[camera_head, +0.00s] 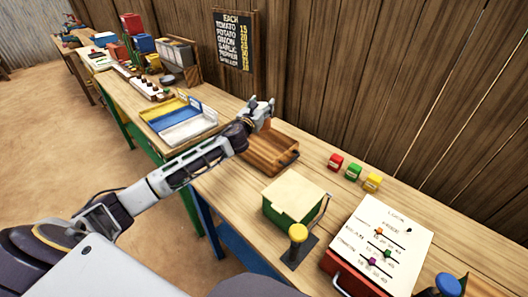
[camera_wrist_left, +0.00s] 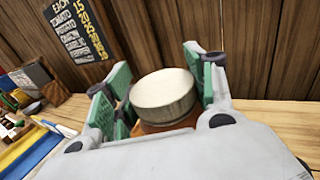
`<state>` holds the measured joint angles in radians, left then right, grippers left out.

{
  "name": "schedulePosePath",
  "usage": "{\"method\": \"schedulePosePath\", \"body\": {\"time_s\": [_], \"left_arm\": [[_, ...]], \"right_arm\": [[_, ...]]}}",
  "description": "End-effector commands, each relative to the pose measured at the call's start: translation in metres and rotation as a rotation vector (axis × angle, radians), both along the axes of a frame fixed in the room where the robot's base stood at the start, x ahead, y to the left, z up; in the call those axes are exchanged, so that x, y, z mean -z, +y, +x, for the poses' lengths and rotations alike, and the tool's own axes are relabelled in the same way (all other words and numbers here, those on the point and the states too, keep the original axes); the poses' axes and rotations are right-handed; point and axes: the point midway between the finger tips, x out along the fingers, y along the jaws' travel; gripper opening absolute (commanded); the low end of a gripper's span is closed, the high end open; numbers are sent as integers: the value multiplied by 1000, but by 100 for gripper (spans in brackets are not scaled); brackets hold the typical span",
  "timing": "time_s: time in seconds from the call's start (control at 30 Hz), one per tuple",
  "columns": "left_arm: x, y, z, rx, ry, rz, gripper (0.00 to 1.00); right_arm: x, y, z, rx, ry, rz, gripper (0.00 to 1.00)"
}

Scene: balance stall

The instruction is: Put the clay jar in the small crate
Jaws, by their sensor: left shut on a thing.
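My left gripper (camera_head: 262,112) is shut on the clay jar. In the left wrist view the jar's pale round lid (camera_wrist_left: 165,92) shows between the green finger pads (camera_wrist_left: 165,98), with a little of its orange-brown body below. In the head view only a small brown part of the jar (camera_head: 267,122) shows; the gripper hides the rest. The small wooden crate (camera_head: 289,160) is on the table, just below the gripper in the picture. My right gripper is out of view.
Red, green and yellow blocks (camera_head: 354,173) stand right of the crate. A green box with a cream top (camera_head: 294,195) and a yellow-knobbed lever (camera_head: 297,236) are nearer. Yellow, blue and white trays (camera_head: 188,127) lie to the left. A wooden wall with a price board (camera_head: 232,42) stands behind.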

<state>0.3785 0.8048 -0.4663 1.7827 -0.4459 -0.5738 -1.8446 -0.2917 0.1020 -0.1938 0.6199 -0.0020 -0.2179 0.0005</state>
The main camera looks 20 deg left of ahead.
Motion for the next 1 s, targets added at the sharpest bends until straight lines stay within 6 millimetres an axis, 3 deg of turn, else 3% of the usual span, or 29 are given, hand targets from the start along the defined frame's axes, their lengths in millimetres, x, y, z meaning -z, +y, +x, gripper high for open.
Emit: {"method": "schedulePosePath", "body": {"time_s": [0.67, 1.0], "left_arm": [[2, 2, 0, -11, 10, 13, 7], [38, 2, 0, -12, 12, 11, 7]], "right_arm": [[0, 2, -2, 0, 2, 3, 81], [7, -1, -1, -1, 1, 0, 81]]}}
